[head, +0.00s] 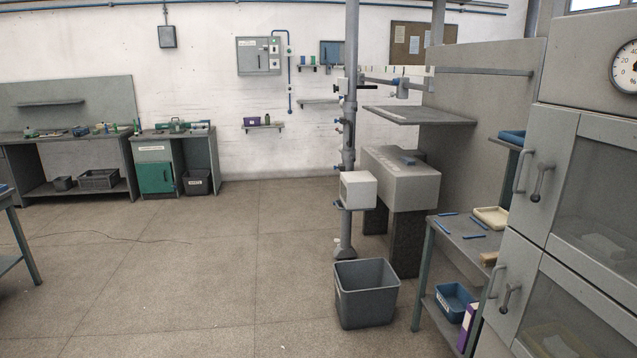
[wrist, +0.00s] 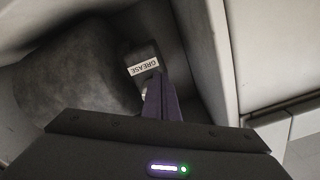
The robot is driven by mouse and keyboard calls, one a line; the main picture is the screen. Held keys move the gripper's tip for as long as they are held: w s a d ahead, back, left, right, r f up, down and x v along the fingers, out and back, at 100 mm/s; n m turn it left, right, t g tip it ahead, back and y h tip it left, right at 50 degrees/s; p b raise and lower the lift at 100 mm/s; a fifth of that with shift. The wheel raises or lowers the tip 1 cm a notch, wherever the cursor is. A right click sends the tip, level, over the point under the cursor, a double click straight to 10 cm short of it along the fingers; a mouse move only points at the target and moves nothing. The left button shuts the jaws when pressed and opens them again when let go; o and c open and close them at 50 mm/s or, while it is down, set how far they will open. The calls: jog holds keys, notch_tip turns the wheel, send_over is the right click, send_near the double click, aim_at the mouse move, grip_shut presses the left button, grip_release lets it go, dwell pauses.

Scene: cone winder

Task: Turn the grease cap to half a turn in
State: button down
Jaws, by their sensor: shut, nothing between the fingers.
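In the wrist view a white label reading GREASE (wrist: 144,66) shows upside down on a small dark block. My gripper (wrist: 157,80) is shut and empty, its dark fingertips just below the label in the picture. A small pale bit (wrist: 143,95) shows at the left side of the fingers; I cannot tell whether it is part of the grease cap. The cap itself is not clearly seen, and the fingers hide part of that spot. Whether the fingers touch anything there I cannot tell. My gripper is not in the head view, and I cannot make out the cap there.
In the wrist view a dark rounded body (wrist: 75,85) lies left of the fingers and a pale wall (wrist: 185,45) rises close on the right. In the head view a grey bin (head: 365,293) stands before the post (head: 350,130); open floor (head: 200,260) lies left.

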jog(key=shift+w+r, duration=0.15)
jog(key=shift+r, duration=0.1)
dwell(0.4)
jog(key=shift+w+f, duration=0.1)
jog(key=shift+w, duration=0.05)
jog(key=shift+w+f, duration=0.15)
jog(key=shift+w, duration=0.05)
dwell(0.3)
jog(key=s+a, duration=0.1)
jog(key=a, duration=0.5)
dwell(0.4)
jog(key=s, duration=0.2)
jog(key=s+f, duration=0.1)
jog(key=shift+a+f, duration=0.1)
jog(key=shift+a, duration=0.2)
